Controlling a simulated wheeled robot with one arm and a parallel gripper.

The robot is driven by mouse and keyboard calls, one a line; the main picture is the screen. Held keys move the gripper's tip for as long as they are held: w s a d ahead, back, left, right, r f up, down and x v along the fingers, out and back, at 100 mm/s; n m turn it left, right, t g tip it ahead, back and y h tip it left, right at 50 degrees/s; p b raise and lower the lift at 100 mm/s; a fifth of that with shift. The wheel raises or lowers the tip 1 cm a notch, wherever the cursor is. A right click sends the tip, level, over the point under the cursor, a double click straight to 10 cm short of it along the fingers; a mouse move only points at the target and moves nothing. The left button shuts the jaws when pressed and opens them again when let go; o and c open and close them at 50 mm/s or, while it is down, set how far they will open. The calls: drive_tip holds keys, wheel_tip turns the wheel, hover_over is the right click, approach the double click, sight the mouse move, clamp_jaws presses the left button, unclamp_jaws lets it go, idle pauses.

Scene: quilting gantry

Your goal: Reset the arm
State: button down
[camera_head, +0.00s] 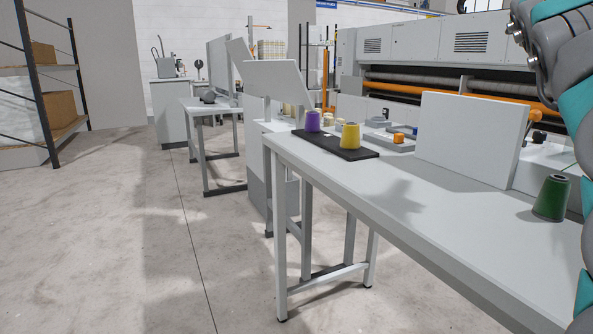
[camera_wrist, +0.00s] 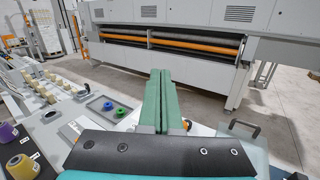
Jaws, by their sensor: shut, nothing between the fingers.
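My gripper (camera_wrist: 160,76) shows in the wrist view as two green fingers pressed together, with nothing between them. It points toward the large machine and is held above the table area, touching nothing that I can see. In the head view my teal and grey arm runs along the right edge; the fingers are not clearly visible there.
The grey table (camera_head: 400,200) holds a purple cone (camera_head: 312,121) and a yellow cone (camera_head: 350,136) by a black tray (camera_head: 335,149), an upright panel (camera_head: 470,135) and a green cone (camera_head: 551,198). A roller machine (camera_wrist: 180,40) stands behind. The floor at left is clear.

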drive_tip(key=w+a+r+n+t+y, duration=0.1)
drive_tip(key=a+r+n+t+y, duration=0.3)
drive_tip(key=a+n, duration=0.7)
drive_tip(key=a+r+n+t+y, duration=0.2)
drive_tip(key=a+n+t+y, duration=0.25)
drive_tip(key=a+n, duration=0.65)
drive_tip(key=s+a+f+n+g+y, duration=0.2)
drive_tip(key=a+f+n+g+y, duration=0.4)
drive_tip(key=a+f, duration=0.55)
drive_tip(key=s+a+f+n+g+y, duration=0.2)
drive_tip(key=a+f+n+g+y, duration=0.15)
drive_tip(key=a+f+n, duration=0.6)
drive_tip(key=s+a+f+n+g+h, duration=0.15)
drive_tip(key=s+f+g, duration=0.4)
drive_tip(key=f, duration=0.85)
drive_tip(key=s+a+f+n+g+h, duration=0.1)
drive_tip(key=s+a+f+n+g, duration=0.15)
drive_tip(key=s+f, duration=0.9)
drive_tip(key=s+d+f+n+g+h, duration=0.1)
drive_tip(key=s+d+f+g+h, duration=0.1)
drive_tip(key=s+d+f, duration=0.4)
drive_tip(key=s+d+f+n+g+h, duration=0.1)
drive_tip(key=s+d+f+g, duration=0.4)
drive_tip(key=s+f, duration=0.6)
drive_tip(key=shift+s+d+f+g+h, duration=0.2)
drive_tip(key=shift+s+d+g+h, duration=0.1)
drive_tip(key=shift+s+d+h, duration=0.7)
